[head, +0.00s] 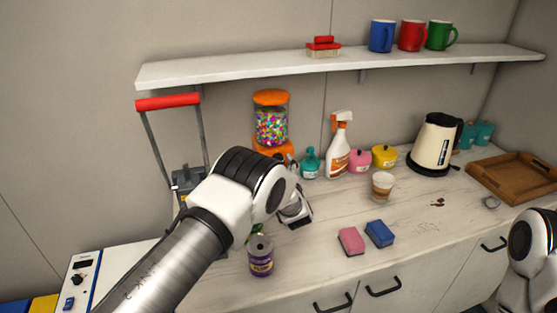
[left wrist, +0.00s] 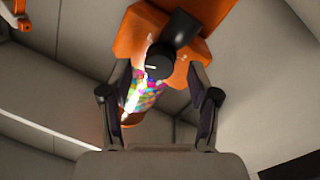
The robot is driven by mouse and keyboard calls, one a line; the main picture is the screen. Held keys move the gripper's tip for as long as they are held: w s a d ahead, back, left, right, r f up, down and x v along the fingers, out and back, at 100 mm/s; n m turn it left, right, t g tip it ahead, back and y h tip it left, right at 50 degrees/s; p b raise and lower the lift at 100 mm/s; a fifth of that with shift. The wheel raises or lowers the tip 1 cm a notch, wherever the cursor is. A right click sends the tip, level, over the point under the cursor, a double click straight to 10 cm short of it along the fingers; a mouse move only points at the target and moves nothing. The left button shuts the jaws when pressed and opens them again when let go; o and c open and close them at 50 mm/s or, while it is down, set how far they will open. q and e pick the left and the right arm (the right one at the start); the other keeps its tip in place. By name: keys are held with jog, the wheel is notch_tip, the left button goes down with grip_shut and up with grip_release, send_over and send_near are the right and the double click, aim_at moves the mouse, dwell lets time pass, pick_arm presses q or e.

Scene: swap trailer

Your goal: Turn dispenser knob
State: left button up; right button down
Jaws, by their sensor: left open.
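The candy dispenser has an orange top and base and a clear globe of coloured candies (head: 271,127). It stands against the back wall, its lower part partly hidden by my left arm. In the left wrist view the dispenser's orange body (left wrist: 137,36) fills the upper middle, and its dark round knob (left wrist: 160,61) with a white mark faces the camera. My left gripper (left wrist: 154,92) is open, its two fingers spread to either side below the knob in the picture. I see no contact with it. My right gripper is out of view.
A spray bottle (head: 338,150) and a teal bottle (head: 311,163) stand close right of the dispenser. A shelf (head: 230,70) runs above.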

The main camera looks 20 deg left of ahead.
pick_arm(q)
jog(key=shift+x, duration=0.85)
jog(key=c, duration=1.2)
jog(key=shift+o, duration=0.2)
jog(key=shift+r+m+g+b, duration=0.1)
jog(key=shift+m+g+b, duration=0.15)
jog(key=shift+m+b, duration=1.45)
jog(key=shift+r+m+g+b, duration=0.1)
jog(key=shift+m+g+b, duration=0.35)
jog(key=shift+m, duration=2.35)
